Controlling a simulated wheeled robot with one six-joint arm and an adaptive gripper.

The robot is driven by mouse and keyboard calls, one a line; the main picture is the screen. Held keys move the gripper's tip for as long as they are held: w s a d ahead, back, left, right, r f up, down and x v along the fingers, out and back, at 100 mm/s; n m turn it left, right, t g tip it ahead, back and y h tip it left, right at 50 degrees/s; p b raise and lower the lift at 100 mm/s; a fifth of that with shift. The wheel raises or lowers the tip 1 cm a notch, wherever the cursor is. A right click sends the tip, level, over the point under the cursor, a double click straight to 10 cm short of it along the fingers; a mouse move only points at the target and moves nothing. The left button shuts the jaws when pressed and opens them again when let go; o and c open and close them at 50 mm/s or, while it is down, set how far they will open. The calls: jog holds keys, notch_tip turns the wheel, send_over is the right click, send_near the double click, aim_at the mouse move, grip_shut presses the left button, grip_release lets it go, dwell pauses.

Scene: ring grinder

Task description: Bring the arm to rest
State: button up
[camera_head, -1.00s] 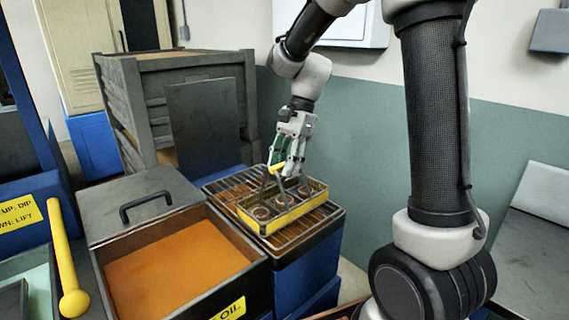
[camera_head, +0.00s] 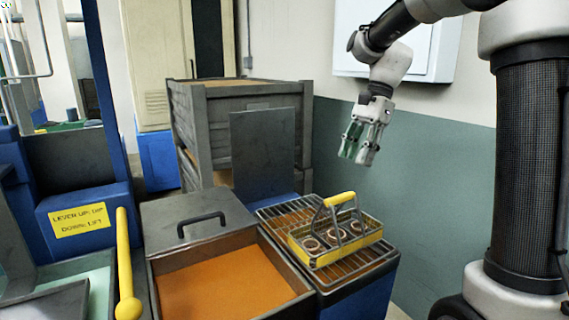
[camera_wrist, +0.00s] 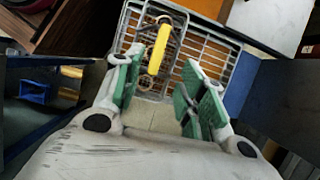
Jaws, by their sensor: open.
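My gripper (camera_head: 361,143) hangs open and empty in the air, above and a little right of the yellow basket (camera_head: 335,240) in the head view. The basket stands upright on a wire rack (camera_head: 281,221) and holds several rings. Its handle (camera_head: 339,198) is raised, with a yellow grip, and is apart from the fingers. In the wrist view the green-padded fingers (camera_wrist: 158,92) are spread, and the yellow handle grip (camera_wrist: 160,50) shows beyond them with nothing between the pads. The basket's body is partly hidden there.
An open oil tank (camera_head: 290,283) with orange liquid and a lid (camera_head: 165,212) is left of the rack. A yellow lever (camera_head: 125,265) stands further left. Grey crates (camera_head: 186,110) are behind, and a white wall box (camera_head: 440,60) is near my arm. Air around the gripper is free.

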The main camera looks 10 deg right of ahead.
jog(key=s+d+f+n+t+h, duration=0.1)
jog(key=s+d+n+t, duration=0.1)
jog(key=s, duration=0.5)
jog(key=s+d+f+n+t+h, duration=0.1)
jog(key=s+d+n+t, duration=0.1)
jog(key=s+d+n, duration=0.2)
jog(key=s+d+f+n+t+h, duration=0.1)
jog(key=s+d+n+t+h, duration=0.1)
jog(key=s+n, duration=0.5)
jog(key=shift+s+d+f, duration=0.15)
jog(key=shift+s+d, duration=0.45)
jog(key=shift+s, duration=1.8)
jog(key=shift+c, duration=0.4)
